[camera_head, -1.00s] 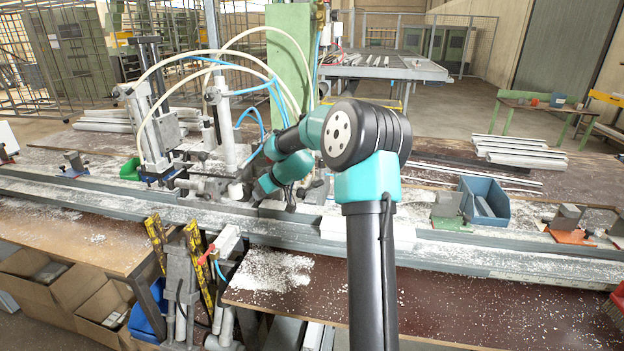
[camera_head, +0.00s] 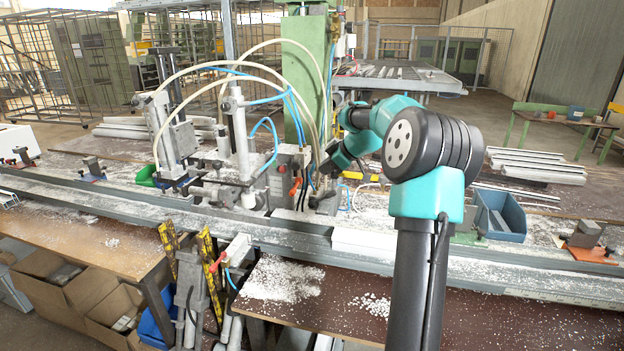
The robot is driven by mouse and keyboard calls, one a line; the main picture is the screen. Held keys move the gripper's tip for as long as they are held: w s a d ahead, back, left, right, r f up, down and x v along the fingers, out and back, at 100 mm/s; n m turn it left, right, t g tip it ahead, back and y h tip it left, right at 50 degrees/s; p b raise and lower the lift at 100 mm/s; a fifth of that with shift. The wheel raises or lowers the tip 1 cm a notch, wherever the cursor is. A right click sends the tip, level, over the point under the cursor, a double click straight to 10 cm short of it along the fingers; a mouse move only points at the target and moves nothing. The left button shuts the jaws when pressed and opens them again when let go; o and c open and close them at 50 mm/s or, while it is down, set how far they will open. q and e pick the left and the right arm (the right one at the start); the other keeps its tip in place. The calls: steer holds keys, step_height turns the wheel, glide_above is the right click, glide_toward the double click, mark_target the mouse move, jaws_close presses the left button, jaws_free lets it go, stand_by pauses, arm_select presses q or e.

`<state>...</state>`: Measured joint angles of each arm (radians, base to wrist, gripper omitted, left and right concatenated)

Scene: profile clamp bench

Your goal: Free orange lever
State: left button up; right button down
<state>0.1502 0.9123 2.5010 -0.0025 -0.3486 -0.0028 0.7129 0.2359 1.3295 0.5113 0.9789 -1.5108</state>
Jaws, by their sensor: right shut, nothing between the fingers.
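The gripper is small and dark here, shut and empty. My right arm reaches in from the lower right with its wrist bent down. My left gripper is not in view.
Blue and cream hoses (camera_head: 268,134) arch over the clamp unit. A vertical grey cylinder (camera_head: 240,135) stands left of the box. A long metal rail (camera_head: 130,204) crosses in front. A blue bin (camera_head: 500,216) stands to the right. A second, red handle (camera_head: 217,263) is lower front.

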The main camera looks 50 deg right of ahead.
mark_target(294, 191)
steer(key=x, duration=1.3)
steer(key=shift+w+a+f, duration=0.1)
steer(key=shift+w+f, duration=0.1)
